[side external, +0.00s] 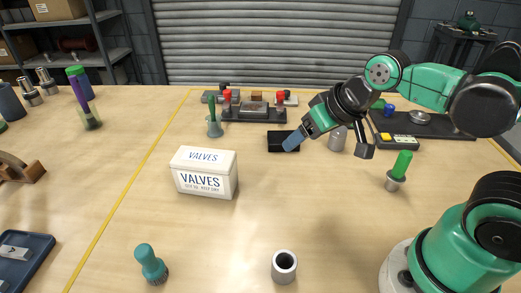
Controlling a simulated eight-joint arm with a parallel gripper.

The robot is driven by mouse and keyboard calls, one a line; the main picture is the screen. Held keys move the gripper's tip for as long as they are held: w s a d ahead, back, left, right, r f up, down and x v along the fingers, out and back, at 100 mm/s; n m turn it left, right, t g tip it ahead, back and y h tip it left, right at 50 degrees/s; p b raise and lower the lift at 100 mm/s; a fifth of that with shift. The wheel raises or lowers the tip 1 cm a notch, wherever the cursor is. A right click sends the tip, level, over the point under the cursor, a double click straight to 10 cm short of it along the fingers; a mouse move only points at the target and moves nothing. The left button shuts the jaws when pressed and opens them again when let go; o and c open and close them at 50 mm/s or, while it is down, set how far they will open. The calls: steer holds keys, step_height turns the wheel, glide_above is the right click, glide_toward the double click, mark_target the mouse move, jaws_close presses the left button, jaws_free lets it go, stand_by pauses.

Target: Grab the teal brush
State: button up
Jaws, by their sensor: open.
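A teal brush (151,262) stands at the front left of the table, its rounded handle up and dark bristles down. My gripper (328,150) is open over the back right of the table, well apart from this brush. A small black block (283,141) lies below and beside its left finger; I cannot tell whether they touch. Nothing shows held between the fingers. Another greenish-teal handled item (214,126) stands behind the white box; its exact kind is hard to tell.
A white VALVES box (204,174) stands mid-table. A grey hollow cylinder (284,266) is at the front. A green-handled item (399,170) stands at the right. A blue tray (24,262) is at the left edge. Fixtures (254,112) line the back.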

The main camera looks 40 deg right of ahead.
steer(key=w+a+f+m+g+y, duration=0.1)
steer(key=w+a+m+g+y, duration=0.1)
steer(key=w+a+m+y, duration=0.3)
steer(key=w+a+f+m+g+y, duration=0.1)
steer(key=a+m+g, duration=0.15)
steer(key=a, duration=0.45)
steer(key=m+g+y, duration=0.4)
steer(key=m+y, duration=0.2)
steer(key=m, duration=0.1)
glide_toward(142, 250)
steer(key=a+f, duration=0.3)
steer(key=shift+a, duration=0.2)
steer(key=shift+s+a+f+m+g+y, duration=0.25)
steer(key=shift+a+f+g+y, duration=0.1)
steer(key=shift+a+g+y, duration=0.15)
steer(key=x, duration=0.5)
steer(key=shift+w, duration=0.1)
jaws_close()
